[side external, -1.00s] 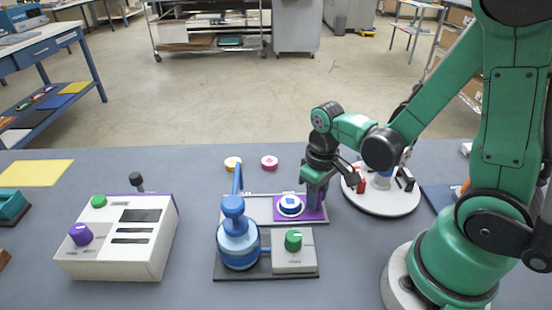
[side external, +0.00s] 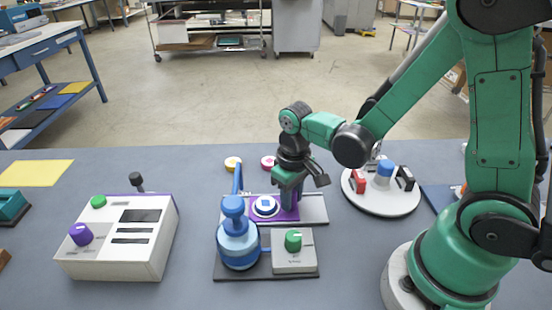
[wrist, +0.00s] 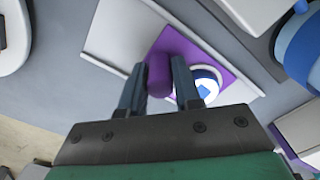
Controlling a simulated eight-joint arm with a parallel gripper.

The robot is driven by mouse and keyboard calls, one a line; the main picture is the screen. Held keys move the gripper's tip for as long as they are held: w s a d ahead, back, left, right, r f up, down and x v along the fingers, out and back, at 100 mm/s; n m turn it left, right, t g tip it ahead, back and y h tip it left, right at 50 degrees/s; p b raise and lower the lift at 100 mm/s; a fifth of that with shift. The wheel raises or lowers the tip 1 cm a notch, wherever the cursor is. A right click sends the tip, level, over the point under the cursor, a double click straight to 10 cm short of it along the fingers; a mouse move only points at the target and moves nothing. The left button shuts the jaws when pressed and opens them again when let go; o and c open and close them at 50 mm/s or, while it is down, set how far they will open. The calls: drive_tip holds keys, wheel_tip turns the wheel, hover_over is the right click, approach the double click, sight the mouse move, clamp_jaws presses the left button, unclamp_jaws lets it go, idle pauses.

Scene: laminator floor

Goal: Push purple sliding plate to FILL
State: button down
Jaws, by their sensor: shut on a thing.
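The purple sliding plate (side external: 287,214) sits on a pale flat track (side external: 314,210) behind the blue press. A white round piece with a blue top (side external: 265,205) lies on the plate. My gripper (side external: 288,198) reaches down at the plate's right part. In the wrist view my gripper (wrist: 160,88) has its fingers shut on the purple upright handle (wrist: 159,74) of the plate (wrist: 186,45). The round piece (wrist: 206,85) is beside the right finger. I cannot read any FILL label.
The blue press (side external: 238,245) and a grey box with a green knob (side external: 293,250) stand in front of the track. A white control box (side external: 120,240) is at left. Yellow (side external: 232,163) and pink (side external: 268,162) discs lie behind. A round white stand (side external: 382,203) is at right.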

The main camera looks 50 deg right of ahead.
drive_tip(key=c, duration=0.6)
unclamp_jaws()
drive_tip(key=shift+r, duration=0.15)
drive_tip(key=shift+r, duration=2.7)
